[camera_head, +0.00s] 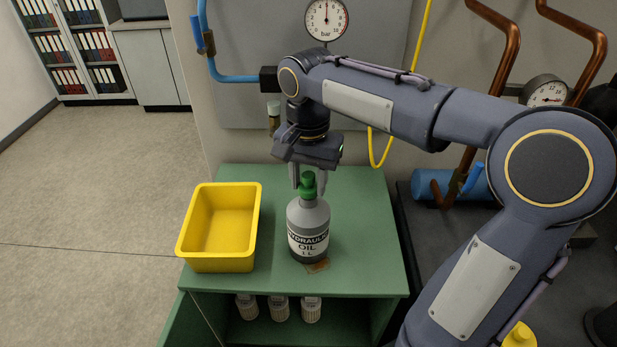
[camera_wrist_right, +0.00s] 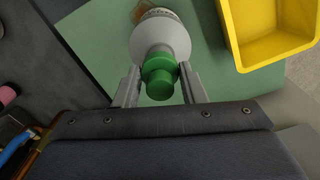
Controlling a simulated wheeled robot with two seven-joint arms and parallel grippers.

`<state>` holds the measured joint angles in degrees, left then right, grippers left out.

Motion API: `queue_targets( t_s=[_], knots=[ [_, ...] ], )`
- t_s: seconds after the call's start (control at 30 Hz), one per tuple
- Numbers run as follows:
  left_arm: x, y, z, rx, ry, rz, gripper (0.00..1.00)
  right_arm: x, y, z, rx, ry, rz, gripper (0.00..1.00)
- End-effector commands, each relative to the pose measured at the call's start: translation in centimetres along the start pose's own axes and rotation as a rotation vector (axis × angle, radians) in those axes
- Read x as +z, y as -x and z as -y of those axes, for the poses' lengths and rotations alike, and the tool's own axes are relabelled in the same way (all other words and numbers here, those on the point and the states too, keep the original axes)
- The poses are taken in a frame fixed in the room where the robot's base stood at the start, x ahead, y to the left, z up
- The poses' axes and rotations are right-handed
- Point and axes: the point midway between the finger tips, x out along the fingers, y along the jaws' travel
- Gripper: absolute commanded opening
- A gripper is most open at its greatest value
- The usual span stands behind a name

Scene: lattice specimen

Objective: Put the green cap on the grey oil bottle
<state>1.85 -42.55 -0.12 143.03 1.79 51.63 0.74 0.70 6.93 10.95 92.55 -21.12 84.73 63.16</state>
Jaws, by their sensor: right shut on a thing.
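The grey oil bottle (camera_head: 309,221) stands upright on the green cabinet top (camera_head: 355,215), with a white label that reads hydraulic oil. The green cap (camera_head: 308,184) is at the mouth of the bottle. My right gripper (camera_head: 309,181) comes down from above and is shut on the cap. In the right wrist view the cap (camera_wrist_right: 158,78) is between the two fingers (camera_wrist_right: 158,88), in line with the bottle's neck (camera_wrist_right: 160,42). I cannot tell whether the cap is seated on the neck. My left gripper is not in view.
A yellow bin (camera_head: 221,228) stands to the left of the bottle, and it also shows in the right wrist view (camera_wrist_right: 236,30). A brown patch (camera_head: 317,266) lies by the bottle's base. Several white containers (camera_head: 279,308) stand on the shelf below. Copper pipes and gauges are behind.

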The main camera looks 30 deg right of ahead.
Motion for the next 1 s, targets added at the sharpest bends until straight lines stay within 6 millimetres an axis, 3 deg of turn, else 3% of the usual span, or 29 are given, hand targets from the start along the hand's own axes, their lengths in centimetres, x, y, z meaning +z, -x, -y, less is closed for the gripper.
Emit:
queue_targets(
  t_s=[1.0],
  knots=[
    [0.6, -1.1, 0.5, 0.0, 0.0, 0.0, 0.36, 0.0, -2.0, 0.0, 0.001, 0.0, 0.001, 0.17]
  ],
)
